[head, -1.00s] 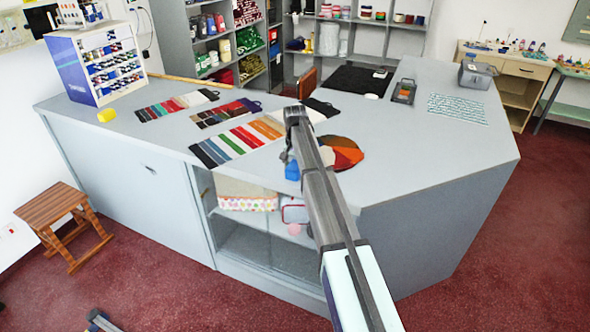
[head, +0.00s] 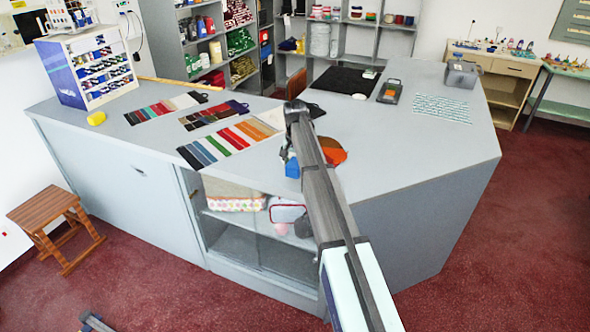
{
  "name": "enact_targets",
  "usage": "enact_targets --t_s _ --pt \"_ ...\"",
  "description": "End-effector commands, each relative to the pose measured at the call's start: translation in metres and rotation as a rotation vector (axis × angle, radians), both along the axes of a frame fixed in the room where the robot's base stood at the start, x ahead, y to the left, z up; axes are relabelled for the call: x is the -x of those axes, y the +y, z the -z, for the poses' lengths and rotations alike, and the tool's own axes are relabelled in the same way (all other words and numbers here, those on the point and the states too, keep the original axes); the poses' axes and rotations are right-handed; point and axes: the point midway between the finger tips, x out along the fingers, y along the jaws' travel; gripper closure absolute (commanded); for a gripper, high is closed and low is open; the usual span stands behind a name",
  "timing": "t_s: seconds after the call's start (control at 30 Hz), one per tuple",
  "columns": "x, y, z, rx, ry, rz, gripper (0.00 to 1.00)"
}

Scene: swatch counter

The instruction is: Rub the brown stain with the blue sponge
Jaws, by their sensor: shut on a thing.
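The blue sponge (head: 292,168) is at the counter's front edge area, just left of my forearm. My gripper (head: 289,156) points down from the arm's end and is shut on the sponge; its fingers are small and partly hidden by my arm. I cannot tell whether the sponge touches the counter top. I cannot make out a brown stain; part of the counter around the gripper is hidden behind my arm.
A round orange, red and brown colour fan (head: 333,153) lies right of the gripper, partly behind my arm. Striped swatch cards (head: 228,142) lie to the left.

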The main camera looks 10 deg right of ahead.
Motion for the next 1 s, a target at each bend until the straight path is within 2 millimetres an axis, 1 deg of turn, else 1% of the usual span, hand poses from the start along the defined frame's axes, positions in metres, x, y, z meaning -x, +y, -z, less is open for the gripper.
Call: enact_targets --t_s 0.03,0.43,0.57,1.0 --pt "0.0 0.0 -0.007 0.0 0.0 0.0 0.78" --pt "0.0 0.0 -0.042 0.0 -0.001 0.0 0.78" --pt "0.0 0.0 -0.046 0.0 0.0 0.0 0.78" --pt "0.0 0.0 -0.046 0.0 0.0 0.0 0.78"
